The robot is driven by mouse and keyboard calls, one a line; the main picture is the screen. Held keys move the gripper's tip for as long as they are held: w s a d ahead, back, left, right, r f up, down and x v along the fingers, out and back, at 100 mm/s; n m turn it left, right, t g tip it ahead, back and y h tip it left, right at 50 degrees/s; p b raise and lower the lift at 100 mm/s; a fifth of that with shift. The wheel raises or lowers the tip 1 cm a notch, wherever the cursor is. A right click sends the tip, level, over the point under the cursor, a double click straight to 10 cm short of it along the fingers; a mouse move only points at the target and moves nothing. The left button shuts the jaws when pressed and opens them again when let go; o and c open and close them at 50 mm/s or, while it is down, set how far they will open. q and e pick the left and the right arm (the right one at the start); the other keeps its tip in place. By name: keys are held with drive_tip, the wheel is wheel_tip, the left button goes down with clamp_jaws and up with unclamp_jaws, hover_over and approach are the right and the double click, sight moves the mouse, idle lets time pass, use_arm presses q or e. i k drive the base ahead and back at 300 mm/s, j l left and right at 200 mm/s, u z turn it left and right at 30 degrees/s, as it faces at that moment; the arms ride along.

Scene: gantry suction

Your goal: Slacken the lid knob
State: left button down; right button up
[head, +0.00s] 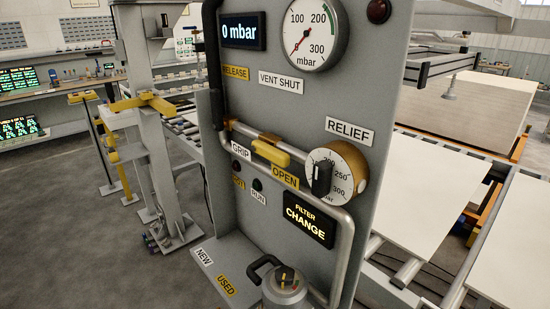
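A grey metal canister (287,293) stands at the bottom edge of the head view, partly cut off. A dark knob (286,274) sits on top of its lid. A black loop handle (262,266) rises at the left of the canister. A sign reading "FILTER CHANGE" (308,220) is on the grey panel above it. Neither of my grippers is in view.
The panel carries a gauge (312,33) near zero, a "0 mbar" display (242,32), a relief dial (336,173) and a yellow valve lever (271,152). A pipe curves close above the canister. "NEW" and "USED" labels (226,286) mark the shelf at its left.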

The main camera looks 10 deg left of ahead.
sight(284, 276)
drive_tip(key=j+z, duration=0.25)
drive_tip(key=j, duration=0.25)
drive_tip(key=j+z, duration=0.25)
drive_tip(key=j, duration=0.25)
drive_tip(key=k+j+z, duration=0.2)
drive_tip(key=j, duration=0.25)
